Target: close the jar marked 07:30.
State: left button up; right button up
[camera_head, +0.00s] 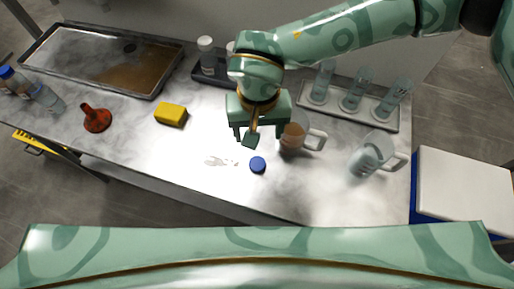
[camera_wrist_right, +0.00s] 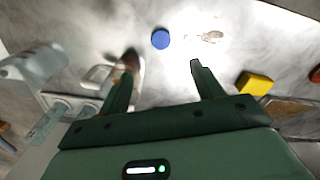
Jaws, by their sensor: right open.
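A small round blue lid (camera_head: 258,165) lies flat on the marble worktop; it also shows in the right wrist view (camera_wrist_right: 160,39), ahead of the fingertips. My right gripper (camera_head: 257,134) is above the worktop, just behind the lid, its two fingers apart with nothing between them; the right wrist view also shows the fingers (camera_wrist_right: 164,62). A white-capped jar (camera_head: 207,55) stands in a dark tray at the back, and a second one (camera_head: 230,47) is partly hidden by my arm. I cannot read a 07:30 mark anywhere. My left gripper is out of view.
A brown-filled beaker (camera_head: 292,138) stands close right of my gripper, with a clear jug (camera_head: 369,157) further right. A rack (camera_head: 381,119) holds three glass tubes. A wet patch (camera_head: 221,161) lies beside the lid.

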send_over(257, 164)
jog(key=f, duration=0.5)
jog(key=f+b, duration=0.1)
jog(key=f, duration=0.4)
jog(key=shift+s+d+f, duration=0.1)
jog(key=shift+s, duration=0.1)
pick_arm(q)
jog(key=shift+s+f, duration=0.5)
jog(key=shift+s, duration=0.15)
pick_arm(e)
jog(key=shift+f, duration=0.5)
jog(key=shift+w+f, duration=0.15)
jog(key=shift+f, duration=2.45)
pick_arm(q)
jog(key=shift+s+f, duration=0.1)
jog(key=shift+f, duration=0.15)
pick_arm(e)
jog(key=c, duration=1.1)
